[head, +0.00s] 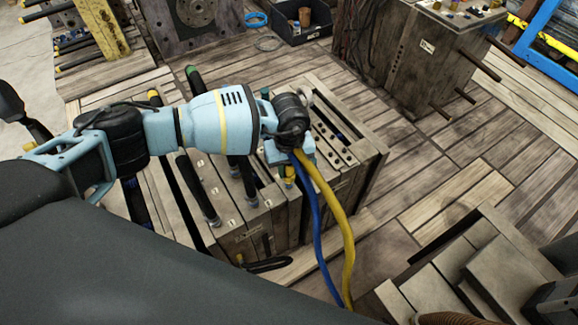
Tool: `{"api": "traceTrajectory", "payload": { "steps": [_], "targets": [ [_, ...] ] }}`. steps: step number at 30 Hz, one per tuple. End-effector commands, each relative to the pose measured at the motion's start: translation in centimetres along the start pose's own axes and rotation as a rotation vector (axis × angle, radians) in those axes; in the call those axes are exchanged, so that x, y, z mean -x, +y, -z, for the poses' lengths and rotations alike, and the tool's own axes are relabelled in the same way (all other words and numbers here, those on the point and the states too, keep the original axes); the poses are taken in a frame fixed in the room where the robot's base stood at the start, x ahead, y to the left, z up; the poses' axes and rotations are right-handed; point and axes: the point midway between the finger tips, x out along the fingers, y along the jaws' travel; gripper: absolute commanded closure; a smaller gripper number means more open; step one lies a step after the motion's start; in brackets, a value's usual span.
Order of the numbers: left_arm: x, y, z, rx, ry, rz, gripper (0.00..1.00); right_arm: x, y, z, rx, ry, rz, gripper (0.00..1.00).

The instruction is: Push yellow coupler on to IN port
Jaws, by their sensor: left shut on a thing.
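My left gripper (289,158) reaches in from the left and points down over the front right part of a grey-brown mould block (270,222). It is shut on the yellow coupler (289,173), of which only a small yellow part shows below the fingers. A yellow hose (331,198) runs from the gripper down toward the front, beside a blue hose (316,225). The IN port cannot be made out; the gripper and hoses cover that area. I cannot tell whether the coupler touches the block. My right gripper is not in view.
Black pillars (204,190) stand on the mould block. Another large block with rods (405,60) stands at the back right. A black bin (300,22) is at the back. Stepped blocks (470,270) stand at the front right. Plank floor (440,185) is clear between them.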

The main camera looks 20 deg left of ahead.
Motion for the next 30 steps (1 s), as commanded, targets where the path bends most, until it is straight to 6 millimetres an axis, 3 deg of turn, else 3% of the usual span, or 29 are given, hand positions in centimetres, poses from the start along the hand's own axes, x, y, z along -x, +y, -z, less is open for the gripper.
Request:
{"api": "traceTrajectory", "payload": {
  "steps": [30],
  "targets": [
    [-0.36, 0.01, 0.04, 0.000, 0.000, -0.001, 1.00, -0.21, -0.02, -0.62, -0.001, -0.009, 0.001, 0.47]
  ]
}}
